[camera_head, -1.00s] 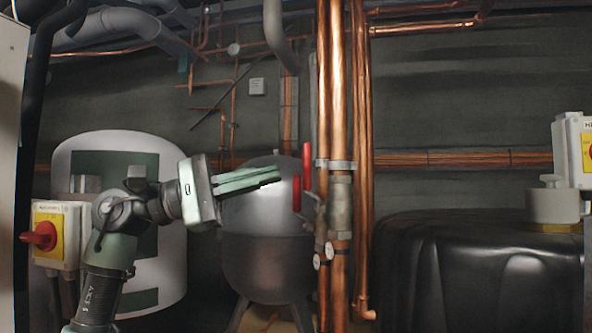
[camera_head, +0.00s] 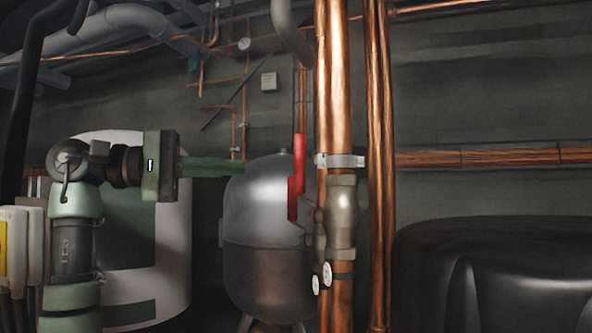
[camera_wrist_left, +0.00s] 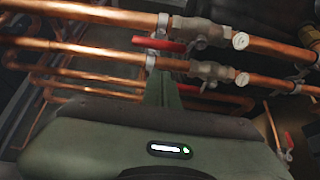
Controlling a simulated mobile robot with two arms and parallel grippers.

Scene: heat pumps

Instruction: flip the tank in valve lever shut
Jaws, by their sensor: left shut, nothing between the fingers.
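Two red levers stand upright, overlapping in the head view. One (camera_head: 299,150) reaches higher; the other (camera_head: 292,198) sits lower and nearer the tank. They sit beside metal valve bodies (camera_head: 342,215) on vertical copper pipes. I cannot tell which is the tank in valve. In the left wrist view a red lever (camera_wrist_left: 158,43) lies along a pipe beside its valve (camera_wrist_left: 200,30); a second valve (camera_wrist_left: 215,71) is on the nearer pipe. My left gripper (camera_head: 243,167) is shut and empty, left of the levers and apart from them in the head view. It also shows in the wrist view (camera_wrist_left: 156,66). My right gripper is out of view.
A grey tank (camera_head: 265,215) stands behind the levers. A white cylinder (camera_head: 172,240) is behind my left arm. Thick copper pipes (camera_head: 380,150) rise right of the valves. A black tank (camera_head: 500,260) is at the lower right. Small gauges (camera_head: 326,274) hang below the valves.

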